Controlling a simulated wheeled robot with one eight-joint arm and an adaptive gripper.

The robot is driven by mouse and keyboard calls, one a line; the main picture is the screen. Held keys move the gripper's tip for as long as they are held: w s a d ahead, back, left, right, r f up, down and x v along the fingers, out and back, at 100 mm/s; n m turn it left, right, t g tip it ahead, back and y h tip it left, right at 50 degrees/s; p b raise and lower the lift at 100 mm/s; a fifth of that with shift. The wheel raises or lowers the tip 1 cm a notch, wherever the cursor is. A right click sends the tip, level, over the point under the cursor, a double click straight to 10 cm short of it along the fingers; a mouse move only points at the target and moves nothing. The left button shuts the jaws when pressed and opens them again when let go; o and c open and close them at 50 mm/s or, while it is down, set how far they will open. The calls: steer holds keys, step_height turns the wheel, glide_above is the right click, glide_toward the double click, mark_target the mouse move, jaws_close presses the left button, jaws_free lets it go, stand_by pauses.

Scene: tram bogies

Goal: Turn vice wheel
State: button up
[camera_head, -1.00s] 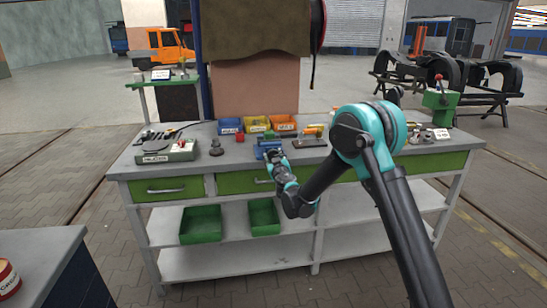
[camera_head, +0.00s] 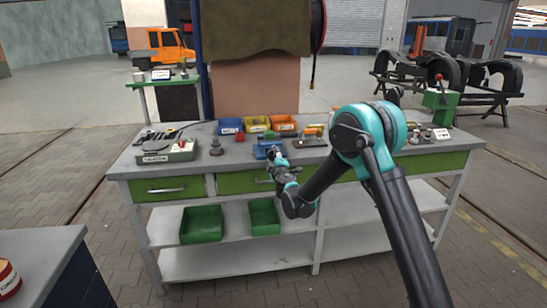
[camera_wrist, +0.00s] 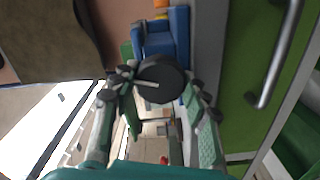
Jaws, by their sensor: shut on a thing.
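The blue vice (camera_head: 266,149) sits at the front edge of the workbench, near its middle. In the wrist view the blue vice body (camera_wrist: 165,35) is at the top, and its dark round wheel (camera_wrist: 160,82) faces the camera. My gripper (camera_wrist: 161,90) has one finger on each side of the wheel and is shut on it. A thin light bar crosses the wheel's face. In the head view my gripper (camera_head: 275,156) is at the front of the vice, and the wheel is hidden or too small to make out.
Blue, yellow and orange bins (camera_head: 257,124) stand behind the vice on the workbench (camera_head: 226,167). Green drawers with bar handles (camera_head: 165,190) are below the top. A green press (camera_head: 440,105) stands at the right end.

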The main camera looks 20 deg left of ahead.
steer(key=n, duration=0.4)
steer(key=shift+n, duration=0.3)
steer(key=n, duration=0.5)
steer(key=shift+n, duration=0.3)
steer(key=n, duration=0.9)
steer(key=shift+f, duration=0.1)
steer(key=n, duration=1.4)
steer(key=shift+d+n, duration=0.1)
steer(key=shift+n, duration=2.4)
